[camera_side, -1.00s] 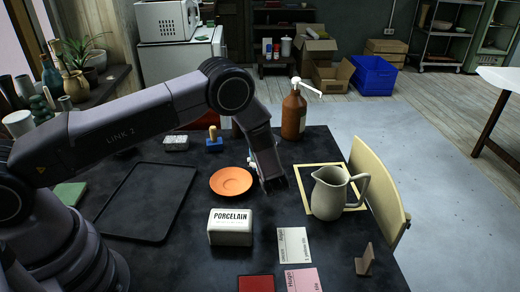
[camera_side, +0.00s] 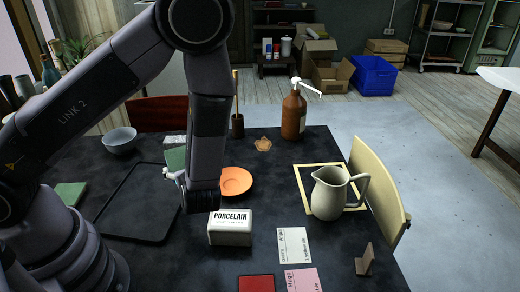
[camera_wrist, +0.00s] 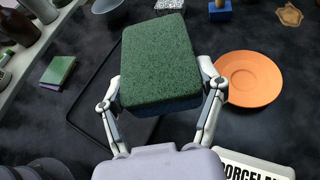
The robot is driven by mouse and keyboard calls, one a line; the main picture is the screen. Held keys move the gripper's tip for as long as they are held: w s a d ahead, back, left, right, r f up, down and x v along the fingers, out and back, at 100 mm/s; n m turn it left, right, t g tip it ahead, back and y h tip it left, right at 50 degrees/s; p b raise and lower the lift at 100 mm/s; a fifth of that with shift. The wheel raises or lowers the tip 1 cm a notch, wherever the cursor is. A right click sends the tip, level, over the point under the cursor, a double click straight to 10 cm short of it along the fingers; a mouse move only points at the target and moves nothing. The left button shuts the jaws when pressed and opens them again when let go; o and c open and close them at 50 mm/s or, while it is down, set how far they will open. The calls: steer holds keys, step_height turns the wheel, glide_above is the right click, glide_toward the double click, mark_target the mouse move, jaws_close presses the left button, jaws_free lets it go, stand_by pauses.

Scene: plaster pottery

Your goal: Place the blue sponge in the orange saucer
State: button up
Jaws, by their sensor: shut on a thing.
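The blue sponge (camera_wrist: 160,65) has a green top face, and a strip of blue shows along its near edge in the wrist view. My gripper (camera_wrist: 162,92) is shut on it, with one finger at each side. In the side view the sponge (camera_side: 175,159) shows its green face, partly hidden by my arm. There my gripper (camera_side: 178,178) is over the right edge of the black tray, left of the saucer. The orange saucer (camera_side: 238,181) is empty and partly hidden by my arm. It lies right of the sponge in the wrist view (camera_wrist: 250,80).
A white PORCELAIN block (camera_side: 230,228) stands just in front of the saucer. A black tray (camera_side: 115,235) lies left of it. A cream pitcher (camera_side: 328,195), a brown pump bottle (camera_side: 293,112) and a grey bowl (camera_side: 120,141) also stand on the table. A green pad (camera_wrist: 58,72) lies at the left.

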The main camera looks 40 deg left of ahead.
steer(key=shift+s+a+r, duration=0.15)
steer(key=shift+s+r, duration=0.2)
steer(key=shift+s, duration=0.25)
steer(key=w+f, duration=0.4)
steer(key=w, duration=0.5)
glide_above(225, 190)
steer(key=shift+g, duration=0.3)
steer(key=f, duration=0.2)
steer(key=s+f, duration=0.1)
steer(key=f, duration=0.1)
steer(key=shift+f, duration=0.4)
steer(key=shift+w+f, duration=0.45)
steer(key=shift+f, duration=1.55)
steer(key=shift+f, duration=0.25)
steer(key=shift+f, duration=0.15)
steer(key=o, duration=0.7)
